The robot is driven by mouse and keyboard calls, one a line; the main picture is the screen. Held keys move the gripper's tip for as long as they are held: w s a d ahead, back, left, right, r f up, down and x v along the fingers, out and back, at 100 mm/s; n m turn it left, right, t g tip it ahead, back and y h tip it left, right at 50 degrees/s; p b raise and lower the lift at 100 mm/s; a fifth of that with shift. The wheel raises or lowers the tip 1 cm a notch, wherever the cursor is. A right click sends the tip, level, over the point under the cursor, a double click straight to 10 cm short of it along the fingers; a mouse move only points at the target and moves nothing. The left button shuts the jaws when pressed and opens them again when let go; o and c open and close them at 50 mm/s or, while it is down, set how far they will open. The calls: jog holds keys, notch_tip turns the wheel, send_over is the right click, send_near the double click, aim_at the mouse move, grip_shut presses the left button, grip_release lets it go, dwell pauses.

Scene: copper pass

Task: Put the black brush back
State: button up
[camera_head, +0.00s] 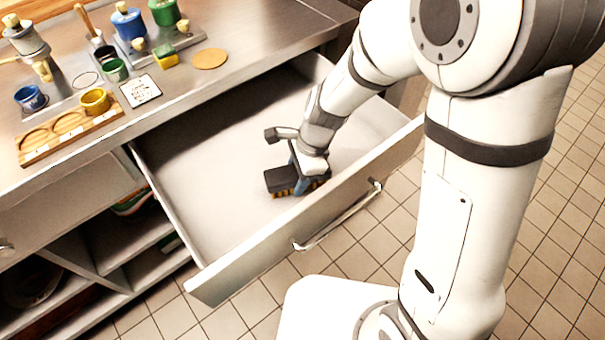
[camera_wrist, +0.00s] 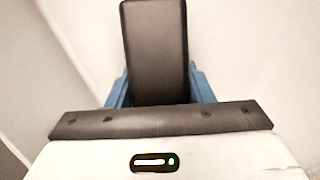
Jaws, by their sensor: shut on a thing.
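The black brush (camera_head: 280,180) is in the open drawer (camera_head: 205,165), low near its front wall, with yellowish bristles below its dark back. My gripper (camera_head: 308,175) reaches down into the drawer and is shut on the brush. In the wrist view the black brush (camera_wrist: 155,50) lies between the blue fingers of my gripper (camera_wrist: 158,90), its long dark back pointing away from the palm. I cannot tell whether the bristles touch the drawer floor. The rest of the visible drawer floor is bare.
The steel counter (camera_head: 240,40) above holds blue and green pots, a yellow sponge (camera_head: 165,57), a round cork mat (camera_head: 210,59), a printed card (camera_head: 140,91) and a wooden cup rack (camera_head: 70,135) with a yellow cup. Open shelves are below left. The drawer handle (camera_head: 340,218) faces the tiled floor.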

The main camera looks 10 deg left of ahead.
jog(key=shift+f, duration=0.1)
jog(key=o, duration=0.9)
jog(key=shift+o, duration=0.2)
jog(key=p+v, duration=0.2)
jog(key=v, duration=1)
jog(key=shift+r, duration=0.25)
jog(key=shift+p, duration=0.3)
